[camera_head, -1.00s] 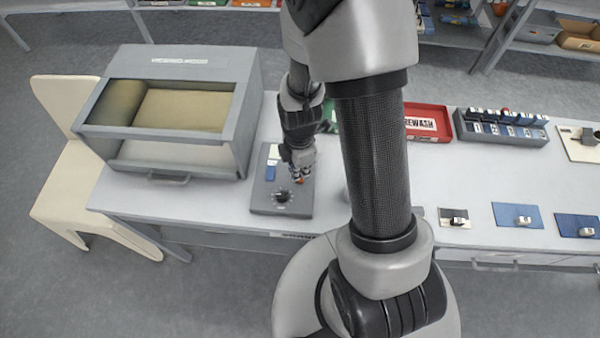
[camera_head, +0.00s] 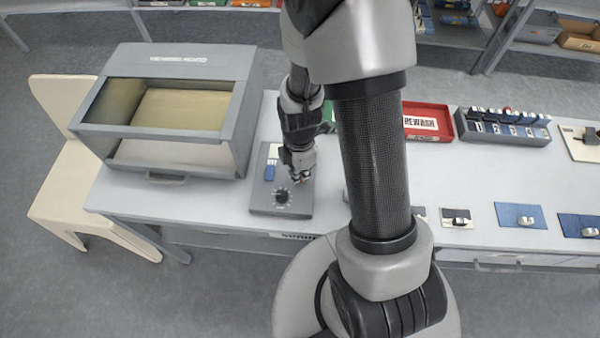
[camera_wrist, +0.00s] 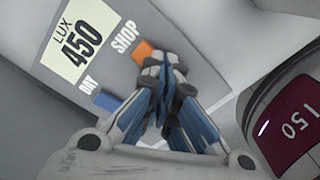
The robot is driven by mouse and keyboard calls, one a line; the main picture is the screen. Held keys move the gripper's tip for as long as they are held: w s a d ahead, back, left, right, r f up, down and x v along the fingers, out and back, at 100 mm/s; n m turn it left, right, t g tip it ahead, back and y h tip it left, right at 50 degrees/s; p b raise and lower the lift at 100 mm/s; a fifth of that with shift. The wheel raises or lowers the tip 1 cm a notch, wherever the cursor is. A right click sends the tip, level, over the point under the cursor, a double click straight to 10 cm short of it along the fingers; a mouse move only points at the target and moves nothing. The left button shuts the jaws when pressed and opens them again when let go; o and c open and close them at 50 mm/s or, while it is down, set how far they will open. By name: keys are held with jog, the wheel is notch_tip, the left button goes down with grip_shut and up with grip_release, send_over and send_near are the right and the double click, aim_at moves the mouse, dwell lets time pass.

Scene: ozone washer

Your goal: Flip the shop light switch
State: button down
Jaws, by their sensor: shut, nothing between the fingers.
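A grey control panel (camera_head: 262,198) lies on the bench, left of my upright arm. In the wrist view the panel (camera_wrist: 112,62) carries a "LUX 450" label (camera_wrist: 78,45), a blue switch marked DAY (camera_wrist: 106,101) and an orange switch marked SHOP (camera_wrist: 143,50). My gripper (camera_wrist: 166,72) is shut and empty, its fingertips right at the orange switch and covering part of it. I cannot tell whether they touch. In the head view my gripper (camera_head: 301,178) is over the panel's right side, above a black dial (camera_head: 281,196), and the orange switch is hard to make out.
A grey cabinet with a window (camera_head: 245,110) stands left of the panel. A red tray (camera_head: 440,136) and a row of numbered holders (camera_head: 505,139) are at the back right.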

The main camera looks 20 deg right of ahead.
jog(key=shift+f, duration=0.3)
jog(key=shift+r, duration=0.15)
jog(key=shift+r+p, duration=2.6)
jog(key=shift+r, duration=0.8)
jog(key=shift+r, duration=0.15)
notch_tip(320, 180, up, 18)
jog(key=s+a+m+t, duration=0.2)
jog(key=s+m, duration=0.1)
jog(key=m, duration=0.6)
jog(key=s+a+r+m+t, duration=0.1)
jog(key=s+r+m+t, duration=0.1)
jog(key=s+r+m, duration=0.7)
jog(key=shift+s+a+r+t, duration=0.3)
jog(key=shift+s+r, duration=0.15)
